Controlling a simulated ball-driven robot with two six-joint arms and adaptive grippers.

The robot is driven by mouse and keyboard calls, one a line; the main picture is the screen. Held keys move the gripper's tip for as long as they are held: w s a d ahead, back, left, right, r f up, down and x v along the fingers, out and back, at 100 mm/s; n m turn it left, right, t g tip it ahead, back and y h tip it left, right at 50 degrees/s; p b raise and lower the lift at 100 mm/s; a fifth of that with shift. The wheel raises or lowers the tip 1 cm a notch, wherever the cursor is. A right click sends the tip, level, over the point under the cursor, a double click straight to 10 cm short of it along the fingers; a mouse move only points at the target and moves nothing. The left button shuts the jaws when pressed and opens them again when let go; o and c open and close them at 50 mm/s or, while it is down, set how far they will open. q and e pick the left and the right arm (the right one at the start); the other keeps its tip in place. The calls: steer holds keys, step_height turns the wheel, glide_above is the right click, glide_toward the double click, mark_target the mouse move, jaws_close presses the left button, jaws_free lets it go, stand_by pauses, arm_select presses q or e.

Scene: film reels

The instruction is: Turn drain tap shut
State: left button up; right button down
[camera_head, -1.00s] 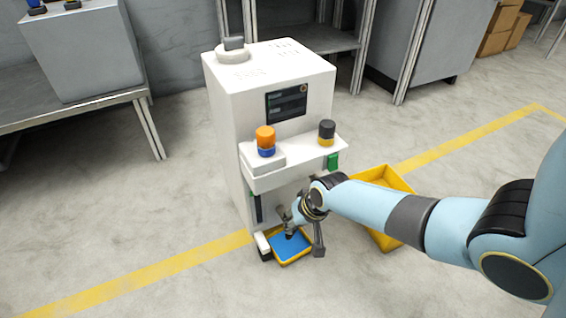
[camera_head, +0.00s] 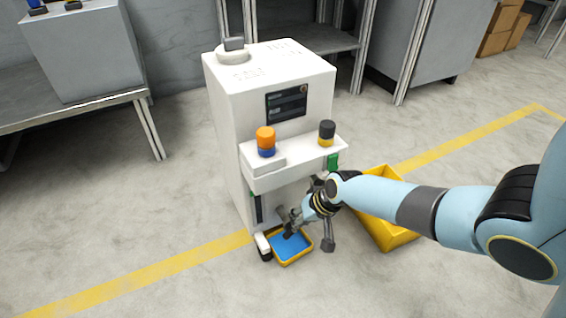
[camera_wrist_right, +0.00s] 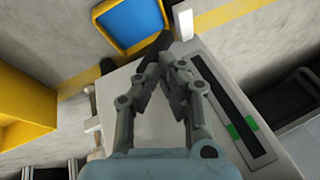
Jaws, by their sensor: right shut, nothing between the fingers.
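The white machine (camera_head: 222,125) stands upright on the floor. A shallow tray with blue inside and a yellow rim (camera_head: 307,253) lies at its foot; it also shows at the top of the right wrist view (camera_wrist_right: 158,8). My right gripper (camera_head: 289,222) is low at the machine's front, just above the tray. In the right wrist view its fingers (camera_wrist_right: 170,66) are together and empty. A dark bar (camera_wrist_right: 155,52), perhaps the drain tap, is right by the fingertips; I cannot tell whether they touch. The tap is not clear in the head view, where my gripper covers that area. My left gripper is not in view.
A yellow bin (camera_head: 392,240) stands right of the machine, partly behind my right arm. A grey bench (camera_head: 75,112) is at left. The floor in front is clear.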

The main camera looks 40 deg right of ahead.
steer(key=shift+d+f, duration=0.1)
steer(key=shift+d, duration=0.15)
steer(key=shift+s+d+f, duration=0.25)
steer(key=shift+d+f, duration=0.2)
steer(key=shift+d, duration=0.35)
steer(key=shift+d+f+b, duration=0.1)
steer(key=shift+b, duration=0.2)
steer(key=v, duration=1.2)
